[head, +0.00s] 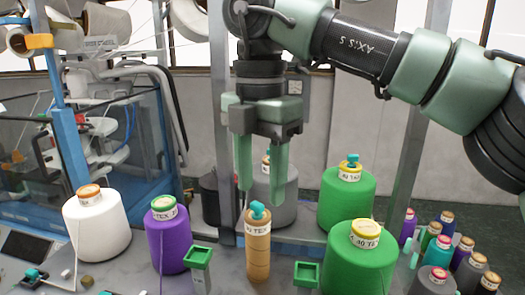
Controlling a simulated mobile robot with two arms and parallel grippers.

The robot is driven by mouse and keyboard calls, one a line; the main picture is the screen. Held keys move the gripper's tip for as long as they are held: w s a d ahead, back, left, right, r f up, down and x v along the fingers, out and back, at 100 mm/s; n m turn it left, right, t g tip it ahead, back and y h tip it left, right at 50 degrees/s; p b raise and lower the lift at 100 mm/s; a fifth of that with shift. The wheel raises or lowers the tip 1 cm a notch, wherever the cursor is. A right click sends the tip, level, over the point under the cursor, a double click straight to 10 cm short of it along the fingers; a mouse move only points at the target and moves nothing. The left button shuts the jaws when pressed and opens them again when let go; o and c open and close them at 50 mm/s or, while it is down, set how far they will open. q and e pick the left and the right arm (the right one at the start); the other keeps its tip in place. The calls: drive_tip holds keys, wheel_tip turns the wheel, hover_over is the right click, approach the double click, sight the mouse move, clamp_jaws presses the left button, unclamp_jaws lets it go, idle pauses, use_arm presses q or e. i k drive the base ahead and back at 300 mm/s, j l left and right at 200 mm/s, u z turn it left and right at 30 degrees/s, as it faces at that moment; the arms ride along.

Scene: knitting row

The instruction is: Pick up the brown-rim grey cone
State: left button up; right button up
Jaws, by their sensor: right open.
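A large grey cone (286,214) stands at the back of the table, behind my right gripper (265,197). Part of its top, with a brownish-orange rim, shows between the fingers; the rest of its upper part is hidden by them. My right gripper points down with its two green fingers apart and nothing between them. It hangs in front of the grey cone in the picture; I cannot tell the exact depth gap. My left gripper is not in view.
A tan cylinder (257,252) with a teal knob stands in front. Green cones (343,203) (358,265) stand right, a purple cone (168,240) and white cone (97,230) left. Small green trays (307,272) stand in front. Several small spools (468,268) crowd the right.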

sight(258, 247)
drive_tip(key=k+l, duration=0.15)
drive_tip(key=k, duration=0.25)
drive_tip(key=k+l, duration=0.1)
drive_tip(key=k, duration=0.35)
drive_tip(key=k+l, duration=0.15)
drive_tip(key=k, duration=0.25)
